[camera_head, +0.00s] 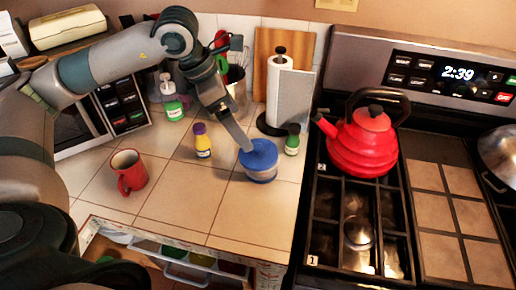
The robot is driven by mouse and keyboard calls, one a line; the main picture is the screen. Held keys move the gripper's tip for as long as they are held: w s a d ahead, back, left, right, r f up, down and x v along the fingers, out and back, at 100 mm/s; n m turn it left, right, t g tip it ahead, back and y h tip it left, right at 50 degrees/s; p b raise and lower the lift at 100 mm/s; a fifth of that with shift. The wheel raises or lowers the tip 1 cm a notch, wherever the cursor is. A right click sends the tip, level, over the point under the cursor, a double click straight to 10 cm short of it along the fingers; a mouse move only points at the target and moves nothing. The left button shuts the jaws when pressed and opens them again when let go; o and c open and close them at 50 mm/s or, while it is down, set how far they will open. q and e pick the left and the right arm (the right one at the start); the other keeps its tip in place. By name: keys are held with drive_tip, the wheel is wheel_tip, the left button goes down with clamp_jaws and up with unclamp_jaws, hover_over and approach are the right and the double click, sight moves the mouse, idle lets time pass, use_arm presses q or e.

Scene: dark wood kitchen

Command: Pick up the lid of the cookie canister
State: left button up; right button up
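The cookie canister (262,176) is a small round jar with a bluish, see-through-looking body, standing upright on the tiled counter near its right end. Its blue lid (264,154) sits on top of it. My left gripper (244,145) reaches down from the upper left, with its fingertip at the lid's upper left edge. I cannot tell whether it touches the lid. The fingers overlap in this view, so their opening is hidden. My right gripper is not in view.
A red mug (128,173) is at left. A red kettle (362,143) sits on the stove. The front counter tiles are clear above an open drawer (190,264).

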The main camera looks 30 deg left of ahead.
use_arm(q)
drive_tip(key=p, duration=0.2)
hover_over(255, 147)
drive_tip(key=s+a, duration=0.2)
wheel_tip(255, 147, down, 5)
drive_tip(key=shift+w+d+r, duration=0.1)
drive_tip(key=shift+r, duration=0.1)
drive_tip(key=shift+w+d+f, duration=0.1)
drive_tip(key=shift+f, duration=0.3)
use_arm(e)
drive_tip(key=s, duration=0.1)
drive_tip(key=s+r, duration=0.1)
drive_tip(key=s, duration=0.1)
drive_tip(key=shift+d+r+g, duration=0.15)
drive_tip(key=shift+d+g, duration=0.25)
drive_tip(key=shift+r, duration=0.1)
use_arm(q)
drive_tip(key=shift+p+x, duration=0.7)
drive_tip(key=shift+x, duration=0.15)
drive_tip(key=shift+p+x, duration=0.5)
drive_tip(key=shift+x, duration=0.6)
drive_tip(key=shift+w+d+f, duration=0.25)
drive_tip(key=shift+f, duration=0.3)
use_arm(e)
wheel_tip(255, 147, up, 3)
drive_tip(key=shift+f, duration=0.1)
